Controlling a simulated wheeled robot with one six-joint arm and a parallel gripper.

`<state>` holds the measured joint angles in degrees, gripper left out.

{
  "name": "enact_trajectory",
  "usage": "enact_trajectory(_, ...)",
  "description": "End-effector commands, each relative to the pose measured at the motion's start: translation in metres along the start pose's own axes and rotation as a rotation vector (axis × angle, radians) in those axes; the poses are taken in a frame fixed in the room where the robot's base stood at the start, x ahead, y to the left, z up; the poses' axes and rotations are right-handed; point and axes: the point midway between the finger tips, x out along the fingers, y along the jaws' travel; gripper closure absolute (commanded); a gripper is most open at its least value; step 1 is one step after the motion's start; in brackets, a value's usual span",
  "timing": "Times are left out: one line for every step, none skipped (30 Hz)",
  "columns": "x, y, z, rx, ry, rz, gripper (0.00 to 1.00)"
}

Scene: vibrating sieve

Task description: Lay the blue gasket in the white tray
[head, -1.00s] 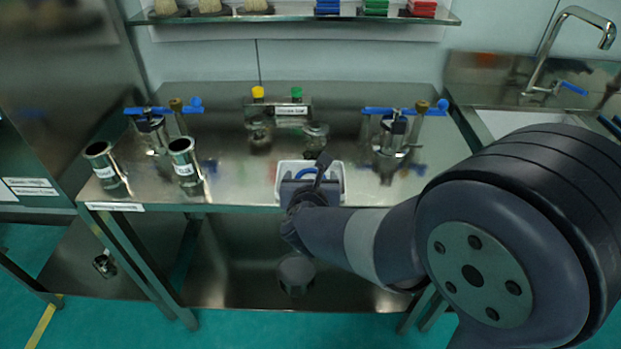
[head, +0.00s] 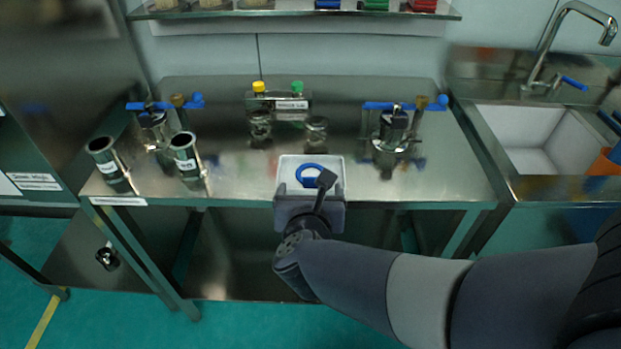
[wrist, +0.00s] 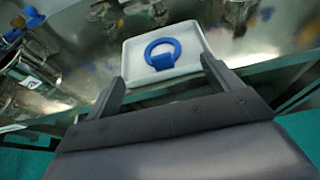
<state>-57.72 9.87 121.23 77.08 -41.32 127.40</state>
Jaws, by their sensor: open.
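The blue gasket (head: 311,173) is a ring with a small tab and lies inside the white tray (head: 338,163) at the front edge of the steel table. In the wrist view the gasket (wrist: 163,53) lies flat in the tray (wrist: 193,36), apart from its walls. My gripper (head: 310,190) is at the tray's near side, over the table's front edge. In the wrist view its two fingers (wrist: 160,90) are spread and empty, and the gasket is beyond their tips. My wrist hides part of the tray's near side in the head view.
Two steel cups (head: 185,155) stand at the table's left. Clamped fittings with blue handles stand at the left (head: 153,125) and right (head: 392,130). Yellow- and green-capped bottles (head: 259,88) stand at the back. A sink (head: 530,135) is at the right.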

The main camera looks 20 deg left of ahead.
Motion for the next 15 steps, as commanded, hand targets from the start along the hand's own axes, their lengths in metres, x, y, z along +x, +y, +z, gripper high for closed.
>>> enact_trajectory(-0.008, 0.001, 0.001, -0.001, -0.002, 0.004, 0.15)
enact_trajectory(-0.012, 0.001, 0.001, 0.000, -0.001, 0.003, 0.15)
enact_trajectory(-0.015, 0.001, 0.001, 0.000, -0.002, 0.003, 0.15)
enact_trajectory(-0.018, 0.001, 0.001, 0.000, -0.002, 0.003, 0.15)
enact_trajectory(-0.019, 0.001, 0.001, 0.000, -0.001, 0.002, 0.15)
enact_trajectory(-0.021, 0.000, 0.000, -0.001, -0.001, 0.001, 0.15)
enact_trajectory(-0.022, 0.000, 0.000, -0.001, 0.000, 0.000, 0.15)
enact_trajectory(-0.023, 0.000, 0.000, -0.001, 0.000, 0.000, 0.15)
enact_trajectory(-0.023, 0.000, 0.000, -0.001, 0.000, 0.000, 0.15)
enact_trajectory(-0.023, 0.000, 0.000, -0.001, 0.000, 0.000, 0.15)
enact_trajectory(-0.023, 0.000, 0.000, -0.001, 0.000, 0.000, 0.15)
enact_trajectory(-0.023, 0.000, 0.000, -0.001, 0.000, -0.001, 0.15)
enact_trajectory(-0.023, 0.000, 0.000, -0.001, 0.000, -0.001, 0.15)
enact_trajectory(-0.023, 0.000, 0.000, -0.001, 0.000, -0.001, 0.15)
enact_trajectory(-0.023, 0.000, 0.000, -0.001, 0.000, -0.001, 0.15)
